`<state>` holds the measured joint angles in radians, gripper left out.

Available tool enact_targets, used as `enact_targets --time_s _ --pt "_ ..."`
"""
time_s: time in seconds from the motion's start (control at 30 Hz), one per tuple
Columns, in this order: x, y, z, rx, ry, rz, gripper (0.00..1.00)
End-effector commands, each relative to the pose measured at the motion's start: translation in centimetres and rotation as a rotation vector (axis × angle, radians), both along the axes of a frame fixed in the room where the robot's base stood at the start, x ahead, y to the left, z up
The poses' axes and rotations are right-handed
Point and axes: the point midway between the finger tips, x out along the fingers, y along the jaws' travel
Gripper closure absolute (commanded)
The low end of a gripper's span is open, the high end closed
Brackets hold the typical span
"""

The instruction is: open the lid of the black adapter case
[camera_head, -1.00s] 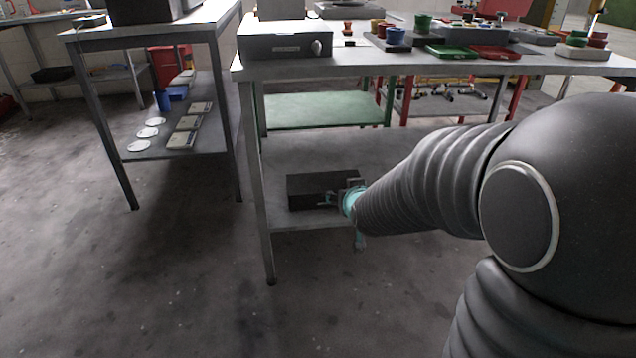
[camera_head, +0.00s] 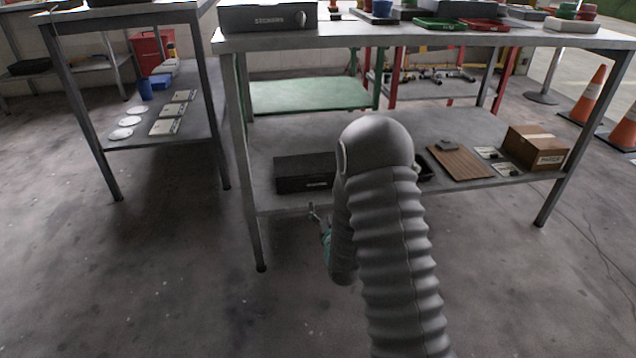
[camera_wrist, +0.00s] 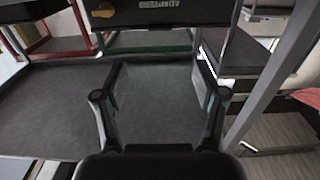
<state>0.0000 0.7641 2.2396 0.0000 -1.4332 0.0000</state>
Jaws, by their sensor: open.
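The black adapter case (camera_head: 303,174) sits on the lower shelf, near its left end. It looks closed, with a small pale label low on its front. My arm hides its right end in the head view. My gripper (camera_head: 314,211) is at the shelf's front edge, just in front of and below the case, apart from it. In the wrist view my gripper (camera_wrist: 161,88) is open, with nothing between its fingers.
The lower shelf (camera_head: 385,183) also holds a brown board (camera_head: 460,163) and a cardboard box (camera_head: 536,148) to the right. A grey box (camera_head: 268,17) stands on the tabletop above. A table leg (camera_head: 250,215) stands left of my gripper. The front floor is clear.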

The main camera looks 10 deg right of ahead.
Motion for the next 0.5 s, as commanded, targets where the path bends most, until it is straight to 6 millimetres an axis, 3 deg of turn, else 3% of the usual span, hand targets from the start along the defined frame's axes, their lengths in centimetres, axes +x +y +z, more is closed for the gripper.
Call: enact_targets --time_s 0.5 --pt "8.6 0.0 0.0 0.0 -0.002 0.0 0.29"
